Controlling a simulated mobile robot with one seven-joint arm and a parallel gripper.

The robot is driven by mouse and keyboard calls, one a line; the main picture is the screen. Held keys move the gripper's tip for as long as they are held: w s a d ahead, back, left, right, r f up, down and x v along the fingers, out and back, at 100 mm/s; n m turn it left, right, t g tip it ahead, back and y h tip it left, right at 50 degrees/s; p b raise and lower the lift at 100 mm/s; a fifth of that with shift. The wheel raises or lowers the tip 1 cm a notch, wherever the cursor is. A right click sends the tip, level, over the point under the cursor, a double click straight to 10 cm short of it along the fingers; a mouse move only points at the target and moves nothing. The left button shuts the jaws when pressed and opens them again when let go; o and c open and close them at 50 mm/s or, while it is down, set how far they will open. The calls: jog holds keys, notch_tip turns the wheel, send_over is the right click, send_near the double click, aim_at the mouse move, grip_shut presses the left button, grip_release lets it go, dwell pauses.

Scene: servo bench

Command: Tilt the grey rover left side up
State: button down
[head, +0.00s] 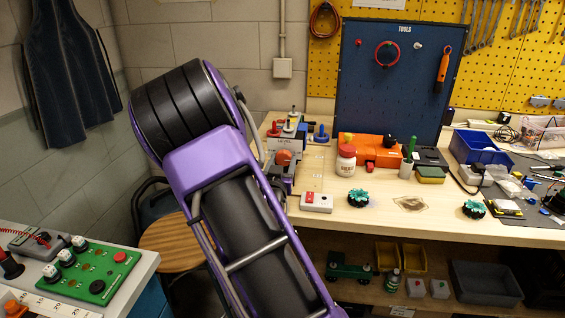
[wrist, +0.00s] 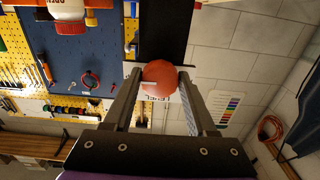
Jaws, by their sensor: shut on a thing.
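My gripper (wrist: 160,77) is in the wrist view, its two fingers on either side of a round orange-red knob (wrist: 159,79). It is shut on this knob. I cannot clearly pick out a grey rover in either view.
A stool (head: 172,246) stands below my arm. A green panel (head: 88,274) sits on the left table.

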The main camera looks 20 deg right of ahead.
jog(key=shift+n, duration=0.6)
jog(key=shift+c, duration=1.1)
grip_release()
jog(key=shift+s+b, duration=0.1)
jog(key=shift+b, duration=0.25)
